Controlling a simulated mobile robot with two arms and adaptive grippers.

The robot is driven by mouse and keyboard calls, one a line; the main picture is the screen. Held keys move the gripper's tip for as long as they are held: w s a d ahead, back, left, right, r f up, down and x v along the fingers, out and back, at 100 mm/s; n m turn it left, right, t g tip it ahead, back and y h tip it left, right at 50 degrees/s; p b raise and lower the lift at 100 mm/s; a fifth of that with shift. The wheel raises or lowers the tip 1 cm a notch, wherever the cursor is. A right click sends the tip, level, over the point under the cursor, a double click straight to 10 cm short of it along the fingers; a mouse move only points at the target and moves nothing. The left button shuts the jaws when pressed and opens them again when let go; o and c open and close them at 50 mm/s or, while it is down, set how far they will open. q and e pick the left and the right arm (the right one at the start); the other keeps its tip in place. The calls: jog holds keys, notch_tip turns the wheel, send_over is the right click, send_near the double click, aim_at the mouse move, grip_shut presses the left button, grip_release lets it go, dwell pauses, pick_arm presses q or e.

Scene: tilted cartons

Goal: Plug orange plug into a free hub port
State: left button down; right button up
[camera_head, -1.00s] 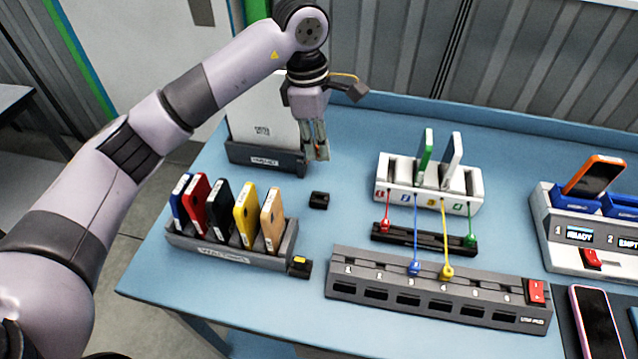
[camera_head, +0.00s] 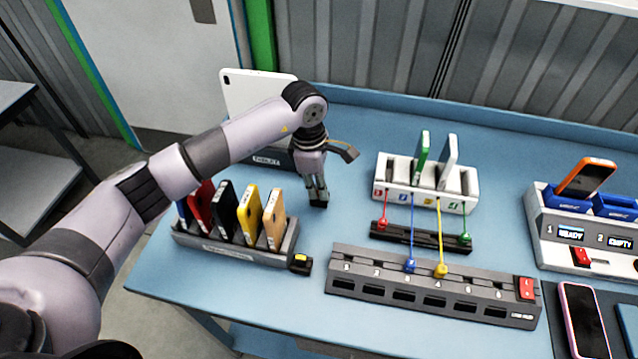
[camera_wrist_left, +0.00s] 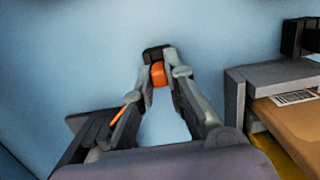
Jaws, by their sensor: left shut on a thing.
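My left gripper (camera_head: 318,197) is low over the table, left of the white phone dock. In the left wrist view its fingertips (camera_wrist_left: 160,78) are shut on the orange plug (camera_wrist_left: 158,74). A small black block (camera_wrist_left: 157,54) is right at the fingertips; I cannot tell whether the plug sits in it. The grey hub (camera_head: 430,286) lies at the front of the table. A blue plug (camera_head: 410,265) and a yellow plug (camera_head: 441,270) are at its middle ports; the ports to either side look free. My right gripper is not in view.
A grey rack (camera_head: 235,250) of several phones stands left of the hub. The white dock (camera_head: 425,190) and a black strip (camera_head: 420,238) with red and green plugs lie behind the hub. A white tablet (camera_head: 255,95) stands behind my left arm.

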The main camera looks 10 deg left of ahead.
pick_arm(q)
jog(key=shift+f, duration=0.1)
jog(key=shift+f, duration=0.1)
jog(key=c, duration=1.6)
grip_release()
